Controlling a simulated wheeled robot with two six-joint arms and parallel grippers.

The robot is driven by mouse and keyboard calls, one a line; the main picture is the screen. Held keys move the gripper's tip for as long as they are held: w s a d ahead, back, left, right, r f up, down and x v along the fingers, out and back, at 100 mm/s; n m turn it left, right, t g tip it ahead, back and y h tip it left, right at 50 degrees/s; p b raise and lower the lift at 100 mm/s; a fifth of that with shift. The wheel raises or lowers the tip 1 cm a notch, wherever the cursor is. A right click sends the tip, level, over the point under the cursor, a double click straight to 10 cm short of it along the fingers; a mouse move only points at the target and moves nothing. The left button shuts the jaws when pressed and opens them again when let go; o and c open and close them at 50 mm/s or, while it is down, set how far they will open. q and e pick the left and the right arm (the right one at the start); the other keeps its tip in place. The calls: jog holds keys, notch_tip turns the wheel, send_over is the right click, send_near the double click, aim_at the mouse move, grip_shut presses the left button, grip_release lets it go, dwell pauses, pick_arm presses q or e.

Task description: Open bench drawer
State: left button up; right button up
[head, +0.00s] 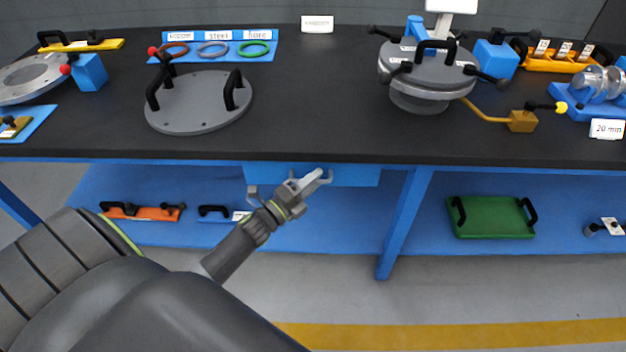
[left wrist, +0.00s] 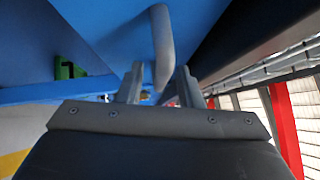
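The blue bench drawer (head: 352,175) hangs under the front edge of the black bench top and looks closed. Its front also seems to fill the upper left of the left wrist view. A grey bar handle (left wrist: 161,40) shows in the left wrist view, its lower end reaching between my fingertips. My left gripper (head: 298,187) is in front of the drawer at the handle. In the left wrist view its two fingers (left wrist: 160,85) stand apart, one on each side of the handle, with gaps visible. My right gripper is not in view.
The bench top (head: 310,120) carries a round grey plate with black handles (head: 198,102), a flanged shell (head: 425,75) and a blue ring tray (head: 215,46). A blue bench leg (head: 402,225) stands right of the drawer. A green tray (head: 492,218) lies on the lower shelf.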

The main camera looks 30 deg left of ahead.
pick_arm(q)
jog(key=shift+w, duration=0.1)
grip_shut()
dwell(0.4)
